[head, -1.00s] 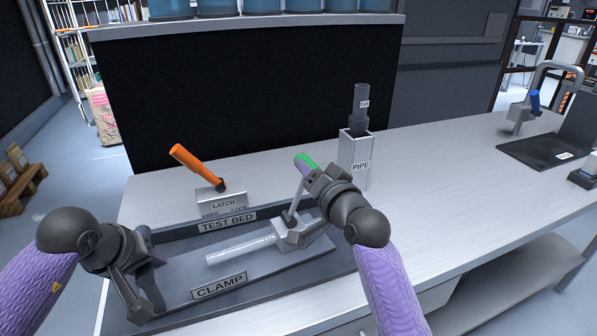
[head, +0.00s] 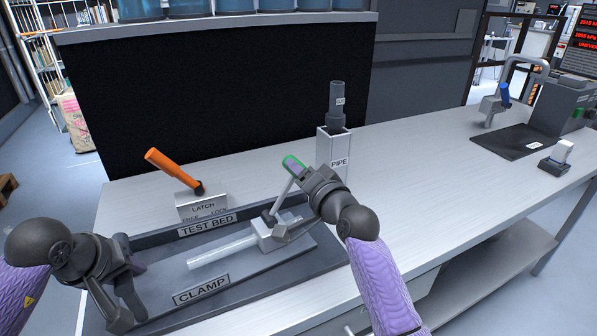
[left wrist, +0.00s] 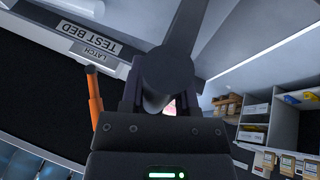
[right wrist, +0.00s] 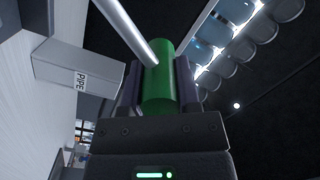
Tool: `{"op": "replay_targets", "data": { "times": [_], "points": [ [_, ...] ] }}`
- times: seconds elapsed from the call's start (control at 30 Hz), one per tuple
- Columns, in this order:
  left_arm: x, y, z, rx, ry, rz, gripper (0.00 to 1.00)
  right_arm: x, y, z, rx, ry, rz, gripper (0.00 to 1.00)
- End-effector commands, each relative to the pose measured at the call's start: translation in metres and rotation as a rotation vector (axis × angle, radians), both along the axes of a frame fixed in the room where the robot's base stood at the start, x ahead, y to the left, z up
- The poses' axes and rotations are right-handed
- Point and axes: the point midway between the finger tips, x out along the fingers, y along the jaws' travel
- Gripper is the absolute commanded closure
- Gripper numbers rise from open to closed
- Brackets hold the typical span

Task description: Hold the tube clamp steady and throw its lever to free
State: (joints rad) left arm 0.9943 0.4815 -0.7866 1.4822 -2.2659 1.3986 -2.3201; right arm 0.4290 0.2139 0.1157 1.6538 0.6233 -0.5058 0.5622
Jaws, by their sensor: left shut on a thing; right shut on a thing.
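The tube clamp is a pale metal block (head: 268,236) on a dark plate labelled CLAMP (head: 201,289), with a clear tube (head: 222,251) running left from it. Its lever (head: 281,195) rises from the block, tilted right, and ends in a green grip (head: 293,163). My right gripper (head: 308,180) is shut on the green grip (right wrist: 160,85), which sits between its fingers in the right wrist view. My left gripper (head: 128,290) is at the clamp's left end. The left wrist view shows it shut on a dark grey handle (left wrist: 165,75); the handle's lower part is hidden.
A square PIPE stand (head: 338,163) is just behind my right gripper. The bench on the right is largely clear before a black mat (head: 512,140).

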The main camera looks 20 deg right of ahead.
Motion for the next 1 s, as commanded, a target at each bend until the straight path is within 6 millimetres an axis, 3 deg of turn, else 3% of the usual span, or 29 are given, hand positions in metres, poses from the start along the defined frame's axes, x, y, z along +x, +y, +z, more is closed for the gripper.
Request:
{"op": "replay_targets", "data": {
  "times": [0.03, 0.07, 0.2, 0.57, 0.8, 1.0],
  "points": [
    [-0.002, 0.004, -0.006, 0.014, 0.016, 0.006, 1.0, 0.0, -0.003, -0.002, -0.001, 0.003, -0.008, 1.0],
    [-0.002, 0.004, -0.006, 0.014, 0.016, 0.006, 1.0, 0.0, -0.003, -0.002, -0.001, 0.003, -0.008, 0.54],
    [-0.002, 0.004, -0.006, 0.013, 0.016, 0.006, 1.0, 0.0, -0.003, -0.002, -0.001, 0.003, -0.007, 0.25],
    [-0.002, 0.003, -0.006, 0.01, 0.015, 0.004, 1.0, -0.008, -0.002, -0.002, -0.001, 0.001, -0.003, 0.23],
    [-0.002, 0.002, -0.006, 0.009, 0.015, 0.004, 1.0, -0.073, -0.009, -0.002, -0.004, 0.001, -0.005, 0.23],
    [-0.002, 0.002, -0.006, 0.009, 0.015, 0.004, 1.0, -0.113, -0.014, -0.002, -0.002, 0.002, -0.005, 0.23]
  ]
}}
